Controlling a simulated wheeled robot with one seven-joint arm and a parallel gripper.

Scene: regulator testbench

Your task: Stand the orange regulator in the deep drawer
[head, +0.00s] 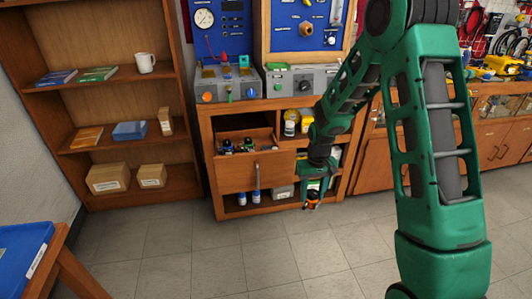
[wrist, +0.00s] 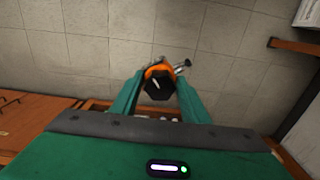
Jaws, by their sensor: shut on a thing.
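The orange regulator (head: 312,204) hangs low in front of the wooden bench cabinet. In the wrist view it shows as an orange ring with a dark body (wrist: 158,72) and a small metal stem to the right. My gripper (head: 313,196) is shut on it; both green fingers (wrist: 158,88) flank it in the wrist view. An open drawer (head: 240,177), its front facing me, is to the left of and a little above the regulator. Dark and green-marked items (head: 247,145) show inside the drawer. The regulator is outside the drawer, above the floor; the drawer's bottom is hidden.
Blue-white bottles (head: 256,196) stand on the shelf below the drawer. Yellow-labelled containers (head: 290,124) stand in the compartment to the right. A bookcase (head: 132,92) is at left, and a blue tray (head: 22,248) at front left. The tiled floor (head: 240,250) ahead is clear.

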